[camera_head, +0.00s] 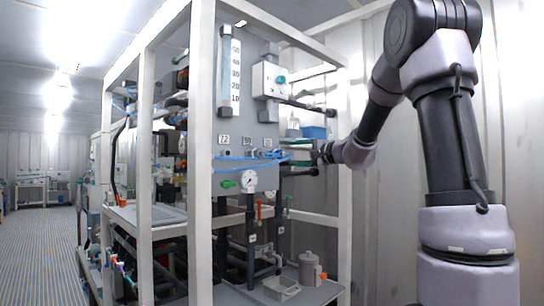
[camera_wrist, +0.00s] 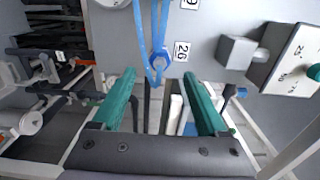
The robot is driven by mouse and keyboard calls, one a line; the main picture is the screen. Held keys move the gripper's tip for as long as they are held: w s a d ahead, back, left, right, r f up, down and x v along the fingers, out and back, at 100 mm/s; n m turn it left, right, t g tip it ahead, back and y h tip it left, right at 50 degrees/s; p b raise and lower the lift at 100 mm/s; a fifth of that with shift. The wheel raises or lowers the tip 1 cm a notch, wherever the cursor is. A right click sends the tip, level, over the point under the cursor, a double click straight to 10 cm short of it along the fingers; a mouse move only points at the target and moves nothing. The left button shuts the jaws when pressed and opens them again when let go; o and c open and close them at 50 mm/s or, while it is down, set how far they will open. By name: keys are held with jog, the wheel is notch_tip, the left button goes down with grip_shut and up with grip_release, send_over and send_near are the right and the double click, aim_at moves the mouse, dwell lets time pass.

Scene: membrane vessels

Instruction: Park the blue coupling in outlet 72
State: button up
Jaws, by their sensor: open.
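In the wrist view a blue coupling (camera_wrist: 158,62) with blue hoses sits close beside the label 26 on the grey panel. It lies just ahead of the gap between my fingertips, apart from both. My gripper (camera_wrist: 159,75) has two green fingers, spread open and empty. In the head view my gripper (camera_head: 318,154) is at the right edge of the panel. The label 72 (camera_head: 223,139) is on the left of the panel, with outlet 72 (camera_head: 228,153) small below it. The coupling is too small to make out clearly in the head view.
Blue hose (camera_head: 250,158) runs across the panel front. A pressure gauge (camera_head: 249,181) and a green valve handle (camera_head: 228,184) sit below. A grey box with a green knob (camera_head: 270,80) juts out above. A white frame post (camera_head: 201,150) stands at the panel's left.

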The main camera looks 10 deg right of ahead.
aim_at(284, 154)
jog(key=shift+x, duration=4.2)
grip_shut()
jog(key=shift+s, duration=0.15)
jog(key=shift+v, duration=2.95)
